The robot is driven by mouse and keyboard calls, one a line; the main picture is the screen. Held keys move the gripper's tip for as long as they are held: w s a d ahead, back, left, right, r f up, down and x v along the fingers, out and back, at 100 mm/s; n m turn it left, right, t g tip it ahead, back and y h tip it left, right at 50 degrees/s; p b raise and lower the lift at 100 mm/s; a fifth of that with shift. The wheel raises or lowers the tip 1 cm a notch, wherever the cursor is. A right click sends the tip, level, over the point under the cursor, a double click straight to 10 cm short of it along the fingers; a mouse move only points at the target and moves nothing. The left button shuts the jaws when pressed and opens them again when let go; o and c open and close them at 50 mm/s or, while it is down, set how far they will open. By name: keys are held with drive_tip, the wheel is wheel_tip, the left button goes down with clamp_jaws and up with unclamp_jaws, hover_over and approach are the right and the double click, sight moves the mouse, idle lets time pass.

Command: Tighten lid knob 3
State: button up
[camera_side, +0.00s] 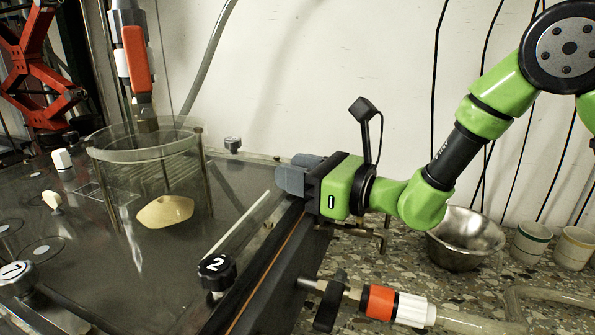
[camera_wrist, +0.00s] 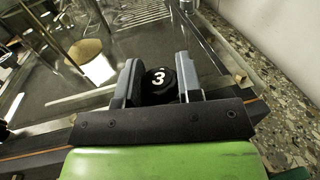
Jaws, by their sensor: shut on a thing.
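Lid knob 3 (camera_wrist: 158,79) is a black round knob with a white 3, seen in the wrist view between the two grey fingers of my gripper (camera_wrist: 157,84). The fingers are shut on it from both sides. In the side view my gripper (camera_side: 290,180) is at the right edge of the tank lid (camera_side: 110,275), and its fingers hide knob 3. How tight the knob sits cannot be told.
Knob 2 (camera_side: 216,271) stands at the lid's near right edge and knob 1 (camera_side: 15,278) at the left. A clear cylinder (camera_side: 150,165) stands on the lid. An orange and white valve fitting (camera_side: 380,303) is below my arm. A metal bowl (camera_side: 463,238) and cups (camera_side: 530,244) stand at right.

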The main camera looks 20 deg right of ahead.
drive_tip(key=o, duration=0.9)
drive_tip(key=shift+o, duration=0.2)
drive_tip(key=shift+s, duration=0.1)
drive_tip(key=v, duration=0.9)
drive_tip(key=shift+s+d, duration=0.25)
drive_tip(key=shift+s, duration=0.05)
